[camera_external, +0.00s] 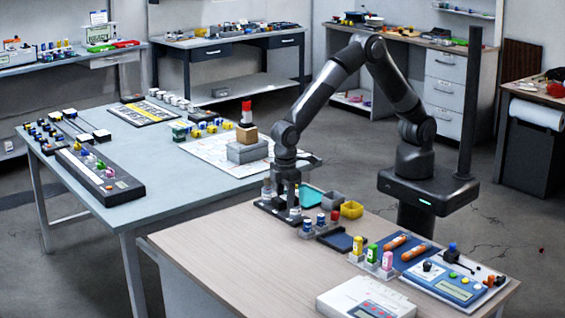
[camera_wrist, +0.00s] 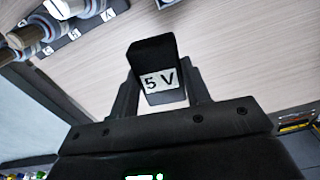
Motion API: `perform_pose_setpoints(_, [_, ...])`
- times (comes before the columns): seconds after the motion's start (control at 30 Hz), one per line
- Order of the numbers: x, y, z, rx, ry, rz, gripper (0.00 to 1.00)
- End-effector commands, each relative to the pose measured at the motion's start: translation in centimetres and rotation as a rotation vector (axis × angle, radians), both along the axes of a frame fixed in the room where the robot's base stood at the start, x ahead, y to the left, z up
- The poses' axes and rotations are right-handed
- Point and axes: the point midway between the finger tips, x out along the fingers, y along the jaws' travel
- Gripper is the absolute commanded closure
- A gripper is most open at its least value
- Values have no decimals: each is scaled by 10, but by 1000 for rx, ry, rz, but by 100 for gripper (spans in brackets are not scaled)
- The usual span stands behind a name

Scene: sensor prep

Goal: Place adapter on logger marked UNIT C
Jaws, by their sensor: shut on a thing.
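My gripper (camera_wrist: 160,88) is shut on a black block-shaped adapter (camera_wrist: 152,50) with a white "5 V" label, held between the two fingers in the wrist view. In the external view my gripper (camera_external: 285,200) points down over the far left corner of the wooden table (camera_external: 235,245), and the adapter cannot be made out there. Whether the adapter touches anything below is unclear. No "UNIT C" mark is readable in either view, so I cannot tell which device is that logger.
Labelled round containers (camera_wrist: 32,32) stand at the wrist view's upper left. Near my gripper are small bottles (camera_external: 307,224), a grey bin (camera_external: 331,200) and a yellow bin (camera_external: 352,209). A white device (camera_external: 345,297) lies in front. The grey table (camera_external: 150,160) holds a dark panel (camera_external: 125,188).

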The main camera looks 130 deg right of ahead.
Motion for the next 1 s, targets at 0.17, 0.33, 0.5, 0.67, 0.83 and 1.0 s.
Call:
perform_pose_setpoints(0.17, [26,67,9,1,-1,40,82])
perform_pose_setpoints(0.33, [46,153,20,1,-2,78,82])
perform_pose_setpoints(0.5, [51,235,32,1,-2,111,82])
perform_pose_setpoints(0.67, [48,290,39,0,-1,131,82])
perform_pose_setpoints(0.83, [44,318,43,0,-1,139,82])
perform_pose_setpoints(1.0, [43,345,30,-1,2,143,82])
